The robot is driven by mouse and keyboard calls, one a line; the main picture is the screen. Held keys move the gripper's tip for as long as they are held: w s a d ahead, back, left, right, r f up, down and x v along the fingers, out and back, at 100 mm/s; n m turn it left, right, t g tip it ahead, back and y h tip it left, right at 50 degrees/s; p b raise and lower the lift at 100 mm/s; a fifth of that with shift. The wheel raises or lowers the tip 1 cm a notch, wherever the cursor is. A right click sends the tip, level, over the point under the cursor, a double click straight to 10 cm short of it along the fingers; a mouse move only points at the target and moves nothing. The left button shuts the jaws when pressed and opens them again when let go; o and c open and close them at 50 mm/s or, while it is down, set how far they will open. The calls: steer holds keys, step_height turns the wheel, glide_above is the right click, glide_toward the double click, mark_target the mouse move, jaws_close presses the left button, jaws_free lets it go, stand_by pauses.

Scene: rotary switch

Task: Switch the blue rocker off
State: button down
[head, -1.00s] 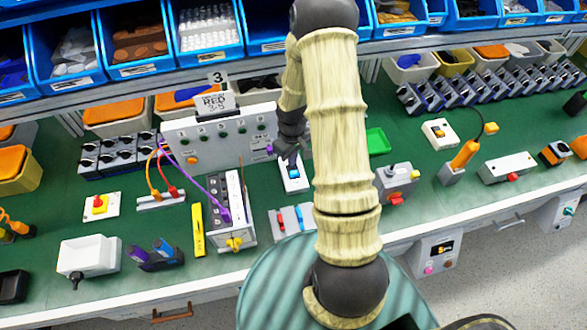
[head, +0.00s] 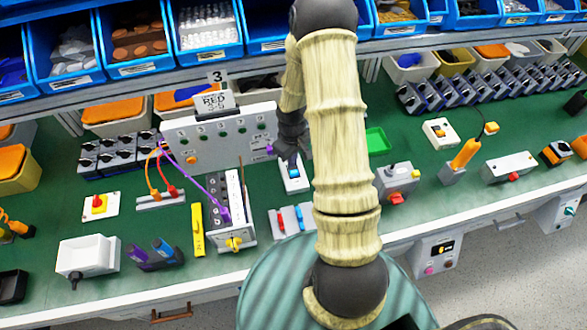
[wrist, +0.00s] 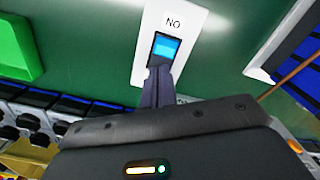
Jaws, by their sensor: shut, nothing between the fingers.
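The blue rocker (wrist: 165,50) sits in a dark frame on a white switch plate (wrist: 185,22) labelled "NO" in the wrist view. In the head view the plate (head: 294,182) lies on the green bench, with the blue rocker (head: 293,172) partly showing below my gripper (head: 288,157). In the wrist view my gripper (wrist: 158,75) is shut and empty, its fingertips at the near end of the rocker. I cannot tell whether they touch it. The rocker's near end is hidden by the fingers.
A grey panel (head: 215,140) with several knobs stands behind the plate to the left. A green block (head: 377,141) lies to the right. Red and blue levers (head: 291,218) are in front. A grey box with a red knob (head: 397,183) stands at right.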

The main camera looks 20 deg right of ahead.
steer(key=shift+f+b, duration=0.4)
steer(key=shift+f, duration=0.2)
stand_by(0.4)
steer(key=shift+r, duration=0.1)
steer(key=shift+r+p, duration=2.95)
steer(key=shift+r, duration=0.5)
steer(key=s+a+r+m+t, duration=0.1)
steer(key=s+a+r, duration=0.3)
steer(key=r, duration=0.6)
steer(key=s+a+r+m+t, duration=0.1)
steer(key=s+a+r+m, duration=0.1)
steer(key=s+a+r, duration=0.3)
steer(key=s+r, duration=0.3)
steer(key=r, duration=0.2)
steer(key=shift+s+a+m+t, duration=0.25)
steer(key=shift+m+t, duration=0.05)
steer(key=shift+m, duration=0.1)
steer(key=shift+w+f, duration=0.1)
steer(key=shift+w, duration=0.05)
